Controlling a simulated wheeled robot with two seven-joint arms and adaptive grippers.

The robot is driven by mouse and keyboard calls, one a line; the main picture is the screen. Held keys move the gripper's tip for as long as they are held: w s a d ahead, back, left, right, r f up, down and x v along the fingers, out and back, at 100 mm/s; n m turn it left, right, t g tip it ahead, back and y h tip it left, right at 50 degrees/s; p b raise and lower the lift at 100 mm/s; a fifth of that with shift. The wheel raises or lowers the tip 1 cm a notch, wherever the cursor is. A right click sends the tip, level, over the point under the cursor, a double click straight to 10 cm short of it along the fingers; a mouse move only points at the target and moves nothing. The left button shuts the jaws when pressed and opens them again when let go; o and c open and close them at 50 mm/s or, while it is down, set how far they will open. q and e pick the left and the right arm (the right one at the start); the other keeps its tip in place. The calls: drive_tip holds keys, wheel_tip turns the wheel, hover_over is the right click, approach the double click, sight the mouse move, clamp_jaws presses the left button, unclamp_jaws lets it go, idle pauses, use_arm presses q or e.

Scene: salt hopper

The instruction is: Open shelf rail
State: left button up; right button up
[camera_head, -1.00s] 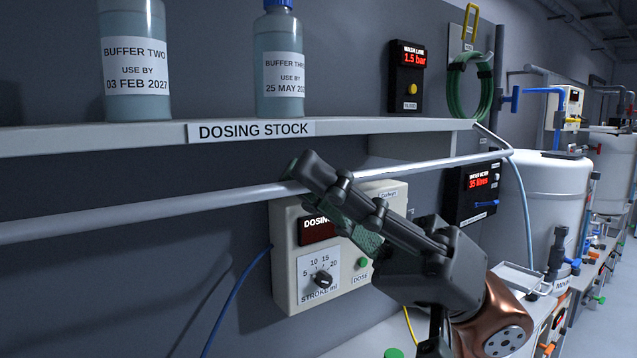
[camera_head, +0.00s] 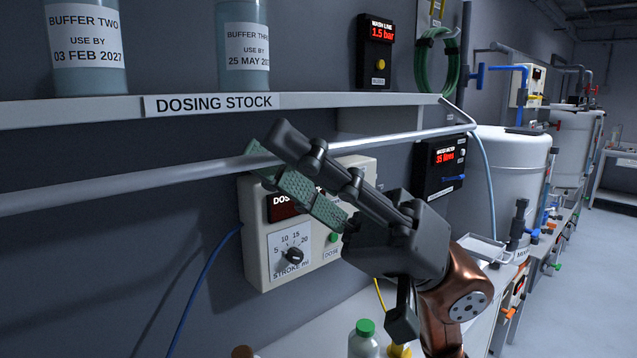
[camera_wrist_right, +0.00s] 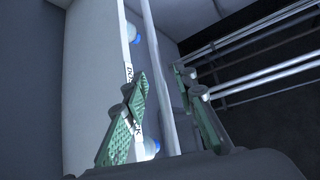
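The shelf rail (camera_head: 120,189) is a long pale grey bar in front of and a little below the shelf edge in the head view. It bends back to the wall at its right end. My right gripper (camera_head: 268,148) is at the middle of the rail. In the right wrist view the rail (camera_wrist_right: 157,50) runs between the two spread fingers of my right gripper (camera_wrist_right: 163,76), with gaps on both sides. The near finger hides a short piece of the rail in the head view. My left gripper is out of view.
The shelf (camera_head: 60,114), labelled DOSING STOCK, holds two buffer bottles (camera_head: 85,45) (camera_head: 243,45) behind the rail. A dosing box (camera_head: 262,262) is on the wall below. A green-capped bottle (camera_head: 364,342) stands low in front. White tanks (camera_head: 505,180) stand to the right.

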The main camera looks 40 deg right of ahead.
drive_tip(key=v, duration=1.1)
drive_tip(key=shift+d, duration=0.3)
